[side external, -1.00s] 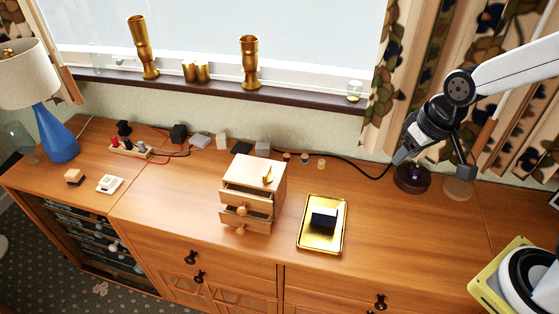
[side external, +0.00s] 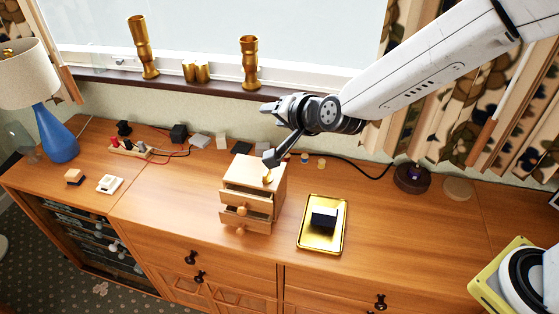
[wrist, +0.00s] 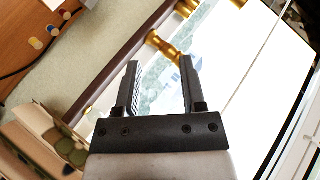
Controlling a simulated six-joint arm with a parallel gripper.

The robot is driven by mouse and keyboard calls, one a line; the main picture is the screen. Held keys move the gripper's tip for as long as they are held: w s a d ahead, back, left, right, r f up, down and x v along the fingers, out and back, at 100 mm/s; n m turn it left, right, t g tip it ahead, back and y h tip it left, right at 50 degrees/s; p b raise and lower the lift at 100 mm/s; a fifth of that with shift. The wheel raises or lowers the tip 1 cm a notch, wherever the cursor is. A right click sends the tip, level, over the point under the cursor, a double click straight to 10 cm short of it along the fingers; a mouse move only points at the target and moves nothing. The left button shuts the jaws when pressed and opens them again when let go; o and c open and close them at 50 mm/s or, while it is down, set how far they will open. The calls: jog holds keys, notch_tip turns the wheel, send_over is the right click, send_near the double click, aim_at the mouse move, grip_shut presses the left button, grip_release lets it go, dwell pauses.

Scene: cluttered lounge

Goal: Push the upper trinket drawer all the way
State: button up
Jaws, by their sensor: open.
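The small light-wood trinket chest (side external: 265,187) stands on the long wooden sideboard, left of the gold tray. Its upper drawer (side external: 248,202) is partly pulled out, its dark inside showing. The lower drawer (side external: 243,222) below it is also partly out. Each drawer has a round knob. My gripper (side external: 266,107) is raised behind and above the chest, near the sill, pointing left. In the wrist view my gripper (wrist: 158,80) is open, nothing between the fingers; the chest does not show there.
A gold tray (side external: 307,247) with a dark block (side external: 323,217) sits right of the chest. Gold vases (side external: 250,62) stand on the sill (side external: 110,80) near my gripper. Small blocks and cables lie behind the chest. The sideboard front-left of the chest is clear.

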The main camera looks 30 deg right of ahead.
jog(key=a+f+m+t+h, duration=0.1)
jog(key=a+m+t+h, duration=0.25)
jog(key=a+m, duration=0.4)
jog(key=s+a+f+m+h, duration=0.3)
jog(key=s+a+m+h, duration=0.2)
jog(key=m+h, duration=0.1)
send_near(242, 215)
jog(key=x, duration=0.3)
jog(key=shift+d+f+t, duration=0.1)
jog(key=shift+f+t, duration=0.15)
jog(key=shift+t, duration=0.1)
jog(key=shift+w, duration=0.15)
jog(key=shift+x, duration=3.85)
jog(key=shift+c, duration=0.2)
